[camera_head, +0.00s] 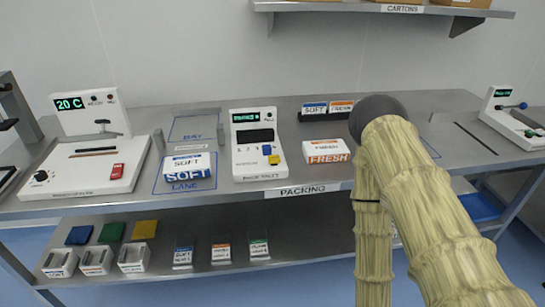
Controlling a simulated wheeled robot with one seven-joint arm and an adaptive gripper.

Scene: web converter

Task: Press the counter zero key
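A white machine (252,172) stands on the bench at the middle. The markings by the keys are too small to read, so I cannot tell which key is the counter zero key. My bamboo-textured arm (415,190) rises from the lower right to a dark round joint, then a thinner part runs down. It is to the right of the machine and apart from it. My gripper does not show.
A white and orange FRESH carton (327,158) lies between the machine and my arm. A SOFT carton (188,164) lies left of the machine. A sealer with a 20 C display (70,103) stands left, another display unit (502,93) right. A lower shelf (205,250) holds trays and small packs.

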